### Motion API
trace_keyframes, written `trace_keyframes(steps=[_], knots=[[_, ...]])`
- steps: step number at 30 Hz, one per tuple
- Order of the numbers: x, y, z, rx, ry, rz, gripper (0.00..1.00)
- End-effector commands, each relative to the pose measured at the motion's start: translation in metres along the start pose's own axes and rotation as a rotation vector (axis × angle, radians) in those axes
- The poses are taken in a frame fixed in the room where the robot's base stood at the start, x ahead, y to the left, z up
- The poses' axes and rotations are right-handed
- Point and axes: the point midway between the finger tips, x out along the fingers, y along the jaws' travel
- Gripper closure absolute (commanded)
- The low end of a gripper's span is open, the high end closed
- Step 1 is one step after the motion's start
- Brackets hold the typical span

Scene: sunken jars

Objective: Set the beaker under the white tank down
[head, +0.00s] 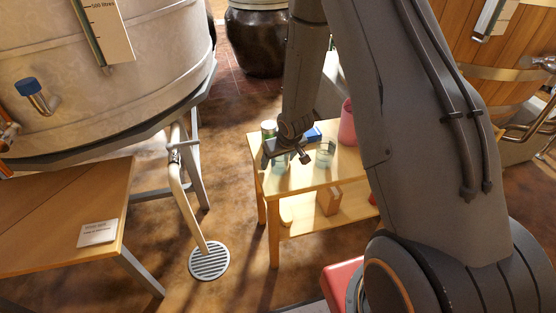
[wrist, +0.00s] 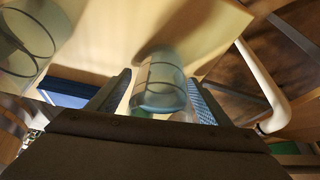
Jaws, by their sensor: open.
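A clear glass beaker (head: 279,166) is at the left part of the small wooden table, just below my gripper (head: 291,152). In the wrist view this beaker (wrist: 160,85) shows between my two open fingers (wrist: 163,100), with a gap seen on at least one side. I cannot tell if it touches either finger. A second clear beaker (head: 325,155) stands to the right on the same table; a glass rim at the left of the wrist view (wrist: 25,45) looks like it. The white tank (head: 110,80) stands at the left on metal legs.
A white drain pipe (head: 183,200) runs down to a round floor grate (head: 209,261). A brown table (head: 60,215) with a card stands under the tank's front.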

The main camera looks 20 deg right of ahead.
Motion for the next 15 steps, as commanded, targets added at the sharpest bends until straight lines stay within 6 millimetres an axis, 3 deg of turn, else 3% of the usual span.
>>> trace_keyframes(steps=[7, 15], knots=[[-0.024, 0.0, -0.002, 0.0, 0.003, 0.001, 0.28], [-0.079, 0.0, -0.002, -0.001, 0.003, 0.001, 0.28]])
